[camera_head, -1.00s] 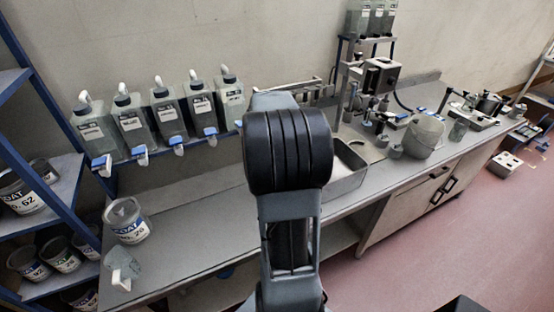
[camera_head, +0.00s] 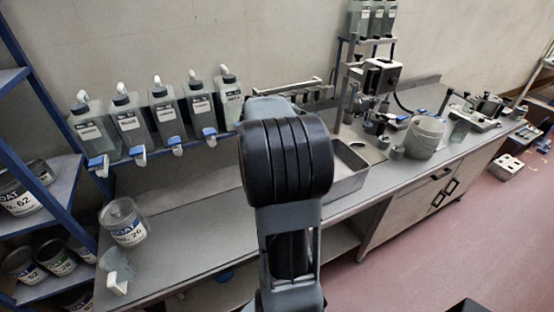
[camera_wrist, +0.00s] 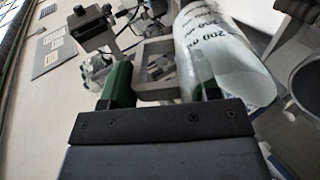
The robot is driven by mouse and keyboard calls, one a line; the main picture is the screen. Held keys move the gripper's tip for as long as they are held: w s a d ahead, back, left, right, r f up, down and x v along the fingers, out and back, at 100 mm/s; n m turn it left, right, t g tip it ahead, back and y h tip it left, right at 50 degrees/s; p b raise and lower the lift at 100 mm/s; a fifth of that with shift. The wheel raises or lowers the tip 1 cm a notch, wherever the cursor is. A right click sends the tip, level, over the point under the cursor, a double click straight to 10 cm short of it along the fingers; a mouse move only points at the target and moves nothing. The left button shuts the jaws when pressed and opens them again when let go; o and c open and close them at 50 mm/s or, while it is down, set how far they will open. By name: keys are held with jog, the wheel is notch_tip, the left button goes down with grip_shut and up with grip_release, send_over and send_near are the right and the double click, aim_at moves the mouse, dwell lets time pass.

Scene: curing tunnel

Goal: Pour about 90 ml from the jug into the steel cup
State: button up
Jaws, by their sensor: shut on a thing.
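In the wrist view my gripper (camera_wrist: 162,82), with green fingertips, is shut on the jug's pale squared handle. The jug (camera_wrist: 225,50) is clear, with dark volume marks including 200, and looks slanted in this view. Its liquid level cannot be made out. A round grey vessel with a dark inside (camera_wrist: 308,88) is cut off at the right edge, apart from the jug; I cannot tell if it is the steel cup. In the head view my arm hides the gripper. A small grey cup (camera_head: 396,152) stands beside the bucket and may be the steel cup.
A grey bucket (camera_head: 423,140) and a steel basin (camera_head: 350,180) are on the bench. Bottles (camera_head: 166,117) line the wall shelf. The bench front between tin and basin is clear.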

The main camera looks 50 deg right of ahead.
jog(key=shift+w+a+r+h+b, duration=0.15)
jog(key=shift+a+r+h+b, duration=0.2)
jog(key=shift+h+b, duration=0.25)
jog(key=shift+w+a, duration=0.1)
jog(key=shift+a, duration=0.3)
dwell(0.4)
jog(key=shift+a+r+g+h+b, duration=0.2)
jog(key=shift+a+g+h+b, duration=0.15)
jog(key=shift+b, duration=0.25)
dwell(0.4)
jog(key=shift+w+a+r+g+h+b, duration=0.15)
jog(key=shift+w+a+r+h+b, duration=0.3)
jog(key=shift+b, duration=0.65)
jog(key=shift+w+a+g+h+b, duration=0.1)
jog(key=shift+a+h+b, duration=0.5)
jog(key=shift+b, duration=0.5)
dwell(1.0)
